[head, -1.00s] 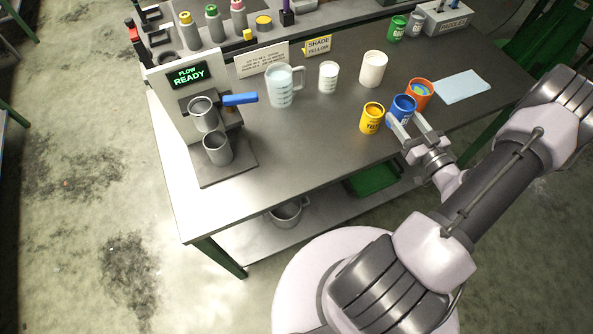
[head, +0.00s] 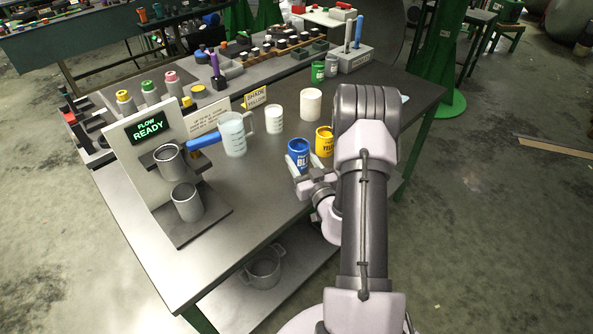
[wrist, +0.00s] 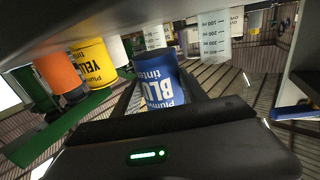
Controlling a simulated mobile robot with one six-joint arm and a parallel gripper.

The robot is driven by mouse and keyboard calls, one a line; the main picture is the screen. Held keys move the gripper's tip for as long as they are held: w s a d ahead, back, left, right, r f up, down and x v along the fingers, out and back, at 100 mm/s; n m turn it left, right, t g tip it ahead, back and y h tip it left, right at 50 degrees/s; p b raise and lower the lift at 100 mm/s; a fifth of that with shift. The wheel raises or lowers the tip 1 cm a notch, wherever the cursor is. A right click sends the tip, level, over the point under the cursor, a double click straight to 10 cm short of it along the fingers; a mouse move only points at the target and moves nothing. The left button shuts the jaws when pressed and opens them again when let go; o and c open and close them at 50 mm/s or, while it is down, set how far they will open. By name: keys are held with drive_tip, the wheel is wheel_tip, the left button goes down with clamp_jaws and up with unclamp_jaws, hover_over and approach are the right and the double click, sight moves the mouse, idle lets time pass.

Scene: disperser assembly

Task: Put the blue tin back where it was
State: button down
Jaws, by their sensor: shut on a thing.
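The blue tin (head: 298,153) is upright between the fingers of my gripper (head: 306,176), which is shut on it. It is left of the yellow tin (head: 324,141), apart from it. I cannot tell whether its base touches the bench. In the wrist view the blue tin (wrist: 160,82) shows between the fingers with its lettering upside down. The yellow tin (wrist: 91,64) and an orange tin (wrist: 57,74) stand to its left there. In the head view my arm hides the orange tin.
A measuring jug (head: 233,136), a small beaker (head: 274,121) and a white cup (head: 310,105) stand behind the blue tin. The dispenser (head: 150,150) reads FLOW READY, with a metal cup (head: 187,204) on its base. The bench's front middle (head: 250,210) is clear.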

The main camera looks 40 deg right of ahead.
drive_tip(key=f+b, duration=0.1)
drive_tip(key=w+f+b, duration=0.1)
drive_tip(key=f+b, duration=0.1)
drive_tip(key=f, duration=0.1)
drive_tip(key=shift+w+a, duration=0.15)
drive_tip(key=shift+w, duration=0.1)
drive_tip(key=shift+r, duration=0.2)
drive_tip(key=shift+f, duration=0.1)
drive_tip(key=c, duration=0.6)
unclamp_jaws()
